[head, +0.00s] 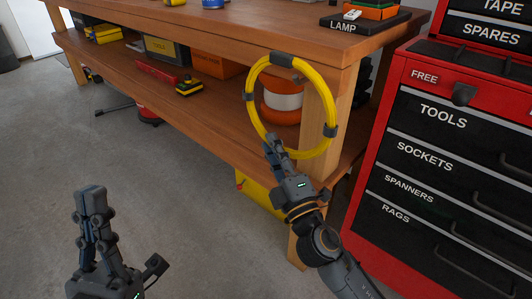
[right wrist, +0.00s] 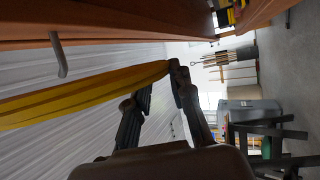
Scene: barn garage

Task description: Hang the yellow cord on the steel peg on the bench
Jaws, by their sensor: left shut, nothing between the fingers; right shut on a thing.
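The yellow cord (head: 250,98) is a coiled ring with dark bands, held up roughly upright in front of the bench edge. My right gripper (head: 273,149) is shut on the lower left of the ring. In the right wrist view the cord (right wrist: 85,92) runs left from between my right fingertips (right wrist: 163,82). A grey bent steel peg (right wrist: 58,55) sticks out from brown wood there, with the cord apart from it in the picture. My left gripper (head: 91,200) is shut and empty over the floor at lower left.
The wooden bench (head: 225,30) has a lower shelf (head: 150,88) with boxes and tools. An orange and white roll (head: 283,100) shows behind the ring. A red tool cabinet (head: 400,75) stands close on the right.

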